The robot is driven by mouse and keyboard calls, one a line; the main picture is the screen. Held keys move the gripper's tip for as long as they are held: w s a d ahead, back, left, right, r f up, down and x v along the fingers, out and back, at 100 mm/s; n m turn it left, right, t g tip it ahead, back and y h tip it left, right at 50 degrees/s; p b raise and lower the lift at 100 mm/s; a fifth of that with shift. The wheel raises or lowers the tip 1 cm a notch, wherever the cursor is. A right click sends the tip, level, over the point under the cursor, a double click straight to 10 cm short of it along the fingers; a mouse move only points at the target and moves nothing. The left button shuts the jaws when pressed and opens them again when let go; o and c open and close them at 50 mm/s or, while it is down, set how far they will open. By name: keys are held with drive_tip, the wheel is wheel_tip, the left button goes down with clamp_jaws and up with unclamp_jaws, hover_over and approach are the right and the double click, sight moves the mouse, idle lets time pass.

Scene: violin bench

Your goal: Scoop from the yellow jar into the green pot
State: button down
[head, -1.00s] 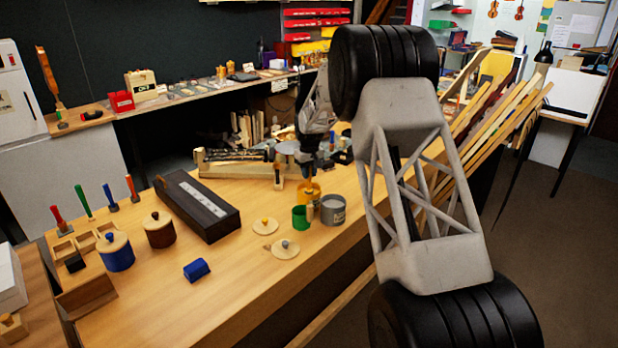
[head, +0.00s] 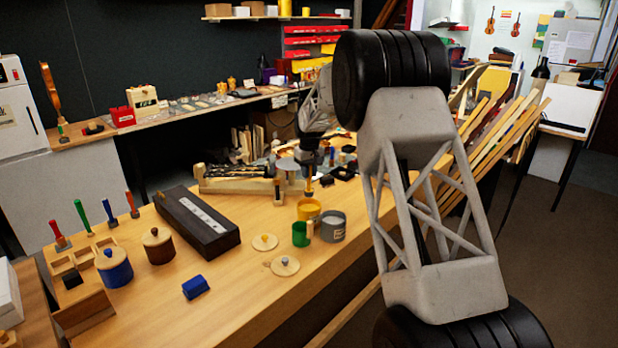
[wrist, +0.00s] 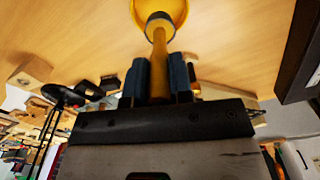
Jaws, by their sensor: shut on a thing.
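In the head view the yellow jar (head: 308,209) stands open on the bench, behind the green pot (head: 300,234) and next to a grey tin. My gripper (head: 309,178) is above the yellow jar, shut on a yellow-handled scoop (head: 309,187) that points down. In the wrist view the blue fingertips (wrist: 159,82) hold the scoop's yellow handle (wrist: 159,60). A yellow round shape, seemingly the jar (wrist: 178,8), shows beyond the scoop's end. I cannot tell whether the scoop's end is inside the jar or what it carries. The inside of the green pot is not clear.
A grey tin (head: 332,226) stands right of the green pot. Two round lids (head: 285,266) lie in front. A dark long box (head: 197,222), a blue block (head: 195,287) and lidded brown (head: 158,245) and blue (head: 114,268) pots are leftward. The bench front is mostly clear.

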drive_tip(key=shift+r, duration=1.7)
drive_tip(key=s+a+f, duration=0.1)
drive_tip(key=s+a, duration=0.1)
drive_tip(key=s, duration=0.4)
drive_tip(key=s+a+f, duration=0.1)
drive_tip(key=s+a, duration=0.1)
drive_tip(key=s, duration=0.4)
drive_tip(key=shift+s+f, duration=0.35)
drive_tip(key=shift+f, duration=0.05)
drive_tip(key=shift+f, duration=0.15)
drive_tip(key=w+d+f+g+y, duration=0.4)
drive_tip(key=f+g+y, duration=0.2)
drive_tip(key=g, duration=0.1)
drive_tip(key=shift+w+f+g+y, duration=0.25)
drive_tip(key=shift+w+g+y, duration=0.05)
drive_tip(key=shift+w, duration=0.05)
idle(0.7)
drive_tip(key=shift+s+a, duration=0.1)
idle(0.9)
